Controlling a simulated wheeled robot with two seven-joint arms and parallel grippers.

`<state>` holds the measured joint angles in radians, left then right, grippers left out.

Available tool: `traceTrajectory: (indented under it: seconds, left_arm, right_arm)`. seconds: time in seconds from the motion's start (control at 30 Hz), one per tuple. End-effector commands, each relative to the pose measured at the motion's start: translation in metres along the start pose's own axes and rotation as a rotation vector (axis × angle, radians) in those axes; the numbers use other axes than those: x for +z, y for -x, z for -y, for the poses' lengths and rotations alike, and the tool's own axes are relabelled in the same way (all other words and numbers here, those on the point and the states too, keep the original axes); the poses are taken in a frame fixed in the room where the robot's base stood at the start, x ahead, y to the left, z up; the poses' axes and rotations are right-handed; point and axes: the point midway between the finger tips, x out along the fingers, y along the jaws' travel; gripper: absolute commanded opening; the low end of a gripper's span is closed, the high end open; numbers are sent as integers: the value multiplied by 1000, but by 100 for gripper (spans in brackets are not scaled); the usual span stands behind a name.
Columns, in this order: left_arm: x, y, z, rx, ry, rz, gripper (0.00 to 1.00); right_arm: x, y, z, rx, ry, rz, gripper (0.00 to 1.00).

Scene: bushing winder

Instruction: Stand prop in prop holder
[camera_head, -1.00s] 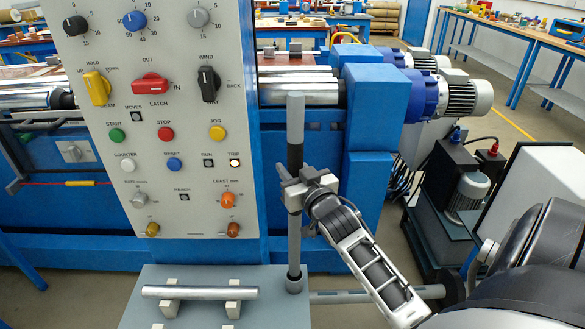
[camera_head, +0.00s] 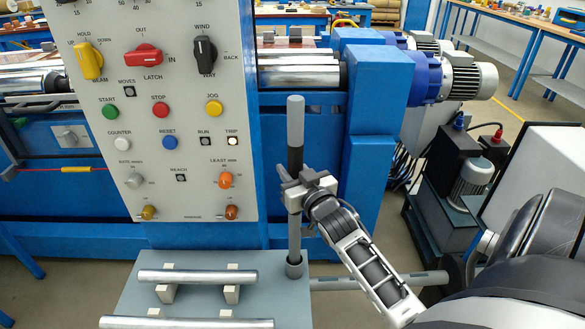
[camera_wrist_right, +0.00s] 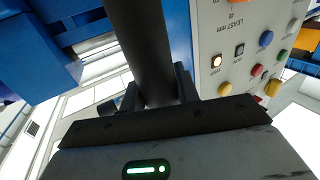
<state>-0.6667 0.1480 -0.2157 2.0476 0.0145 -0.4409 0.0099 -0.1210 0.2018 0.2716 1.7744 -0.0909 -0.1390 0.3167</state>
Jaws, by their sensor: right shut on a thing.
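The prop (camera_head: 295,120) is a long grey rod with a black band around its middle, and it stands upright. Its lower end appears to sit inside the prop holder (camera_head: 294,269), a short dark grey cup at the back right corner of the grey plate. My right gripper (camera_head: 296,191) is shut on the prop just below the black band. In the right wrist view the dark prop (camera_wrist_right: 145,45) runs up between the fingers (camera_wrist_right: 158,92); its lower end is hidden there. My left gripper is not in view.
A control panel (camera_head: 160,180) with knobs and buttons stands left of the prop. Metal bars (camera_head: 197,276) rest on cream blocks on the grey plate (camera_head: 130,294). The blue machine frame (camera_head: 372,160) is behind the gripper, with motors (camera_head: 470,80) at right.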

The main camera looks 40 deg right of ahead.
Motion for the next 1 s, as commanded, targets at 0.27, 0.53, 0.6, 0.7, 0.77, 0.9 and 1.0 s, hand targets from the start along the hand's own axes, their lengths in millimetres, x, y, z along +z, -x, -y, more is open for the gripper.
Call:
traceTrajectory:
  seconds: [0.27,0.53,0.6,0.7,0.77,0.9,1.0]
  left_arm:
    - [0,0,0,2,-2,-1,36]
    - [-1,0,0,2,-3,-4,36]
    - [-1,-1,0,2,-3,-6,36]
    - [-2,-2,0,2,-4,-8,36]
    - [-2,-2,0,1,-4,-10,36]
    - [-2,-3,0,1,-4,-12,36]
    - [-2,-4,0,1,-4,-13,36]
  right_arm:
    - [0,-1,0,-1,0,-9,0]
    - [0,-1,0,-1,1,-9,0]
    - [0,-1,0,-1,0,-9,0]
    - [1,-1,0,-1,1,-9,0]
    - [2,-1,0,-1,1,-8,0]
    - [4,-1,0,-1,1,-9,0]
    - [6,-1,0,-1,1,-9,0]
